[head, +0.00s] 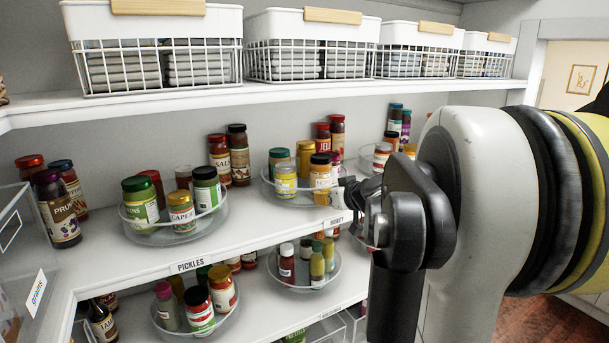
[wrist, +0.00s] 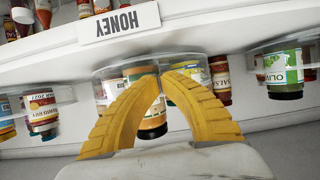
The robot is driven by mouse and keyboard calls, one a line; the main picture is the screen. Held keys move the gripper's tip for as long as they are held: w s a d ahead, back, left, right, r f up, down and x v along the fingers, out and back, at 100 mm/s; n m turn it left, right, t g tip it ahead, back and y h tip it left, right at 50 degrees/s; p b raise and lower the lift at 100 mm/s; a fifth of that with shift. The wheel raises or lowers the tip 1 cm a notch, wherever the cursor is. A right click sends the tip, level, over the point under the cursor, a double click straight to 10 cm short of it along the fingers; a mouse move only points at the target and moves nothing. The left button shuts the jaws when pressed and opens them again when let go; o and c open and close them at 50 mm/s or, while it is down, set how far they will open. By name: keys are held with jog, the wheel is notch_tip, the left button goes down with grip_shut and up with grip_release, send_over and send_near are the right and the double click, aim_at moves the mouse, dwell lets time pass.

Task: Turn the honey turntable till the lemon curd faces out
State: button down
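The honey turntable (head: 270,190) is a clear round tray on the middle shelf, behind the HONEY label (head: 336,219). It carries several jars, including a yellow jar with a pale lid (head: 285,181) and a dark-lidded amber jar (head: 320,171). I cannot read which jar is the lemon curd. The wrist view is upside down; there the turntable rim (wrist: 104,73) lies behind my gripper (wrist: 161,76). Its yellow fingers come together at their tips in front of the rim and an orange-labelled jar (wrist: 152,117). Contact with the rim is unclear. My wrist hides the turntable's right side in the head view.
The pickles turntable (head: 160,235) stands to the left, and another turntable with jars (head: 382,158) is partly hidden at right. White wire baskets (head: 310,62) sit on the shelf above. A lower shelf holds more turntables (head: 307,285).

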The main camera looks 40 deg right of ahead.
dwell(0.3)
jog(key=shift+s+d, duration=0.25)
jog(key=shift+d, duration=0.85)
jog(key=shift+s+d+b, duration=0.15)
jog(key=shift+d+b, duration=0.25)
jog(key=shift+d, duration=0.75)
jog(key=shift+s+d, duration=0.2)
jog(key=shift+d, duration=0.95)
